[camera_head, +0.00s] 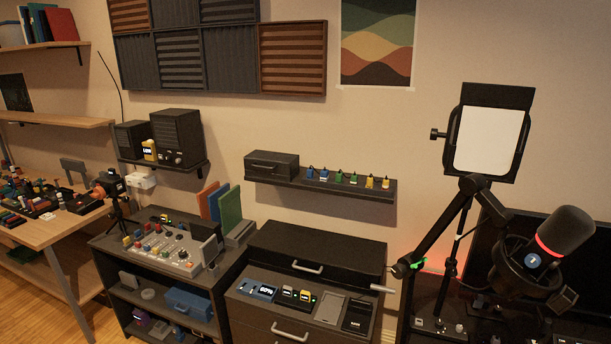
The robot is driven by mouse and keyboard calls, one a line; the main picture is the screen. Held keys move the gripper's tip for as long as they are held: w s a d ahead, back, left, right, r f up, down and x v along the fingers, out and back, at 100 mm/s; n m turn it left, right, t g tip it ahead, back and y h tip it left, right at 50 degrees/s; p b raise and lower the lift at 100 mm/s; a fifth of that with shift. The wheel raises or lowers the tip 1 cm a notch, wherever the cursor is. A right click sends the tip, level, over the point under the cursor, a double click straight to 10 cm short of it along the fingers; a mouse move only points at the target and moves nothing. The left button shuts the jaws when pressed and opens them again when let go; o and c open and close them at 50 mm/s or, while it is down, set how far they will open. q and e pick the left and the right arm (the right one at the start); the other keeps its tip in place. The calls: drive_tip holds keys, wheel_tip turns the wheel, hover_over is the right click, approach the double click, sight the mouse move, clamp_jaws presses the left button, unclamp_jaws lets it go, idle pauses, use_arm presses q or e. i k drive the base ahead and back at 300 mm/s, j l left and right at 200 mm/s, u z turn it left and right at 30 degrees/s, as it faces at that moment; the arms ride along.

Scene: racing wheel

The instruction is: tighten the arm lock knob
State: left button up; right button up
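A black jointed boom arm (446,222) stands at the right and carries a microphone (566,232) with a red ring in a shock mount (527,262). A dark knob-like part (405,265) with a green spot sits at the arm's lower left joint. Another small dark knob (437,134) sticks out left of the white panel light (488,140). I cannot tell for sure which one is the arm lock knob, nor how tight either is. Neither of my grippers is in view.
A mixer (164,249) sits on a shelf unit further left. A wall shelf (345,190) holds small coloured items. A dark screen (493,236) stands behind the microphone.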

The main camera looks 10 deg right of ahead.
sight(398, 270)
drive_tip(key=z, duration=1.25)
